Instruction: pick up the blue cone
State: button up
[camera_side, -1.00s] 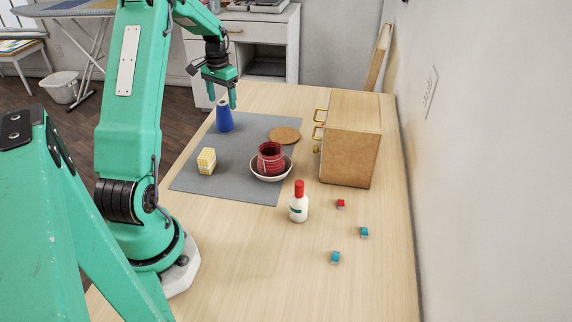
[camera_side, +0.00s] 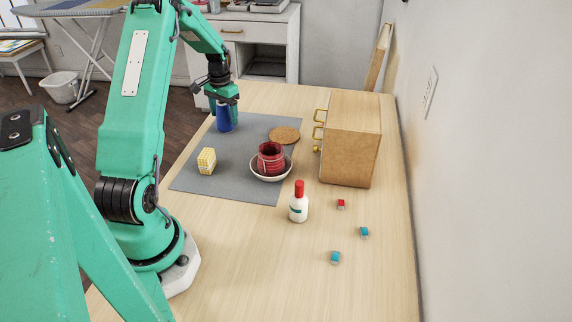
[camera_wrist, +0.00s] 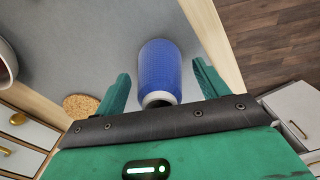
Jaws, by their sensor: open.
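The blue cone (camera_side: 224,121) stands upright on the grey mat (camera_side: 240,165), near its far edge. My gripper (camera_side: 224,107) is lowered over the cone from above, and its fingers reach down around the cone's upper part. In the wrist view the cone (camera_wrist: 160,68) lies between the two green fingers (camera_wrist: 160,92), with a gap on each side. The jaws are open. The cone's top is partly hidden by my gripper in the side view.
A yellow block (camera_side: 207,161), a white bowl (camera_side: 257,176) with a red cup (camera_side: 271,158), and a cork coaster (camera_side: 284,135) are on or by the mat. A wooden cabinet (camera_side: 347,145), a white bottle (camera_side: 298,206) and small cubes (camera_side: 364,232) stand to the right.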

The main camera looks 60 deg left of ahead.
dwell(0.3)
jog(key=c, duration=1.1)
jog(key=shift+r, duration=0.15)
jog(key=shift+r, duration=0.55)
jog(key=w+d+r, duration=0.1)
jog(key=d+r, duration=0.2)
jog(key=w+d+r, duration=0.1)
jog(key=d+r, duration=0.2)
jog(key=d, duration=0.1)
jog(key=w+d+r, duration=0.1)
jog(key=d+r, duration=0.2)
jog(key=d, duration=0.1)
jog(key=shift+w+r, duration=0.3)
jog(key=shift+r, duration=0.05)
